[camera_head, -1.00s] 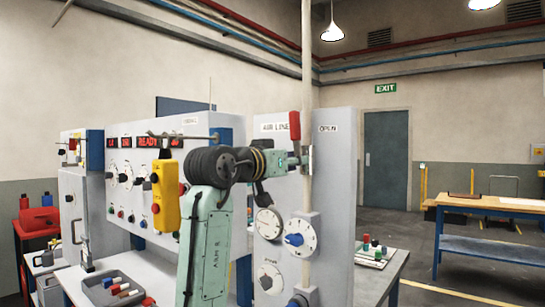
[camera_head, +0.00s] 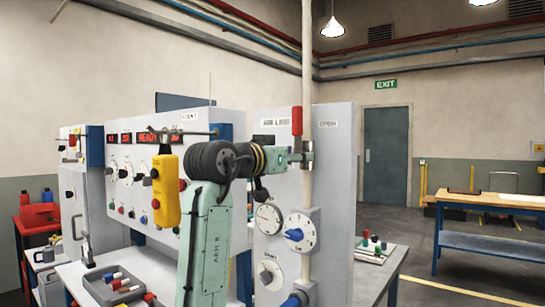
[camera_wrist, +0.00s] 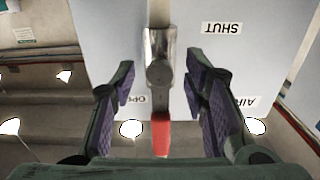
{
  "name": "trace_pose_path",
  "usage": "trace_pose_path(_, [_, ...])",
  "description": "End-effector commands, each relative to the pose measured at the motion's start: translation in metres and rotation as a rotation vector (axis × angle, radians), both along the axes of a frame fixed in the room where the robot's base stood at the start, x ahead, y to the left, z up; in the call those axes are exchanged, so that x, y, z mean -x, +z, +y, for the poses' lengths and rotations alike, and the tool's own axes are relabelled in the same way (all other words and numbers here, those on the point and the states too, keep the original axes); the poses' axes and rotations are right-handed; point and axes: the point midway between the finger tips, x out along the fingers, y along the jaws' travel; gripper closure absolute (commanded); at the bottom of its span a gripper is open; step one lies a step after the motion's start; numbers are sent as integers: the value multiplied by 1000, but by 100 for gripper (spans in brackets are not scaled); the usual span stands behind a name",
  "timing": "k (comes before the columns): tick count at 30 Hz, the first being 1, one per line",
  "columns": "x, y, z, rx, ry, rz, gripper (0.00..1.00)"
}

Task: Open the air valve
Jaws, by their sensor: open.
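The air valve is a metal valve body (camera_wrist: 158,75) on a vertical pipe, with a lever ending in a red grip (camera_head: 297,121). The red grip (camera_wrist: 160,133) points upward along the pipe in the head view and down in the upside-down wrist view. My gripper (camera_head: 300,156) is at the valve, below the red grip. In the wrist view my gripper (camera_wrist: 160,88) has its purple-padded fingers spread on both sides of the valve and lever, with gaps visible. An OPEN label (camera_wrist: 130,98) is beside the lever and a SHUT label (camera_wrist: 222,28) is farther along the panel.
The pipe (camera_head: 307,60) runs vertically in front of the white air-line panel (camera_head: 340,200). Dials with a blue knob (camera_head: 294,235) sit below my gripper. A yellow pendant (camera_head: 166,190) hangs left of my arm. A bench (camera_head: 490,205) stands at right.

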Motion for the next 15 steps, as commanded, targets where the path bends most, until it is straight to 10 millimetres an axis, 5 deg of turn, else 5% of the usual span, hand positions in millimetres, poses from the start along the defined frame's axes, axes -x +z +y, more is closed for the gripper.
trace_pose_path(8, [3,0,3,1,1,-2,59])
trace_pose_path(15, [31,-1,22,0,1,-4,59])
